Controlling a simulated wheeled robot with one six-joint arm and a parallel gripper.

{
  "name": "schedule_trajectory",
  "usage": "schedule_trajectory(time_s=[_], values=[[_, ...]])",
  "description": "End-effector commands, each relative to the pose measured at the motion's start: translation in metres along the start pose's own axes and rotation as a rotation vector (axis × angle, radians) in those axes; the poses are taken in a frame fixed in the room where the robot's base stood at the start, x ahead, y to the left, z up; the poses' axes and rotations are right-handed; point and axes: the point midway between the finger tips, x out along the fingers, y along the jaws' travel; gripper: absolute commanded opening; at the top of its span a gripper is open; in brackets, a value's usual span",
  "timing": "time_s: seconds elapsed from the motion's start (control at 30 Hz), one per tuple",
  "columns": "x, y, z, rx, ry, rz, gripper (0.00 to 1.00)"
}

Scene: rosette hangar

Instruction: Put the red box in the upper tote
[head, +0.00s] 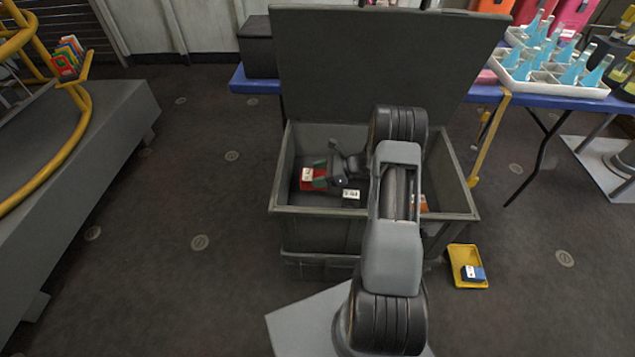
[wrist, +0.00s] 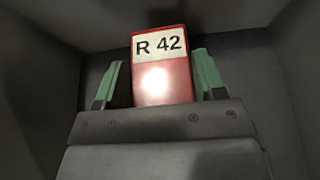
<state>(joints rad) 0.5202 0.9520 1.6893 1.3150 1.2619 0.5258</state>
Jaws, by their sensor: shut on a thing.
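The red box (wrist: 163,85) has a white label reading "R 42" and sits between the two green fingers of my gripper (wrist: 165,80) in the wrist view. My gripper is shut on it. In the head view the red box (head: 309,181) and my gripper (head: 318,175) are inside the open grey tote (head: 300,210), towards its left side. The tote's dark lid (head: 370,65) stands raised at the back. A second grey tote seems to lie under it, largely hidden. My arm covers the right part of the tote's inside.
An orange item (head: 419,203) and a white label (head: 351,194) show inside the tote. A yellow tray (head: 456,257) with a blue box (head: 473,273) lies on the floor at right. A blue table (head: 560,100) with bottles stands behind.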

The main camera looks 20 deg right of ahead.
Motion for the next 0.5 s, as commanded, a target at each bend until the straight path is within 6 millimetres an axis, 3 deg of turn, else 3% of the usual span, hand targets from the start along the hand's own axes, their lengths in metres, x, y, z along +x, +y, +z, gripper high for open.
schedule_trajectory(time_s=[0.3, 0.5], values=[[0.020, -0.002, -0.034, 0.002, 0.000, -0.001, 0.36], [0.019, -0.002, -0.032, 0.000, 0.000, -0.001, 0.36]])
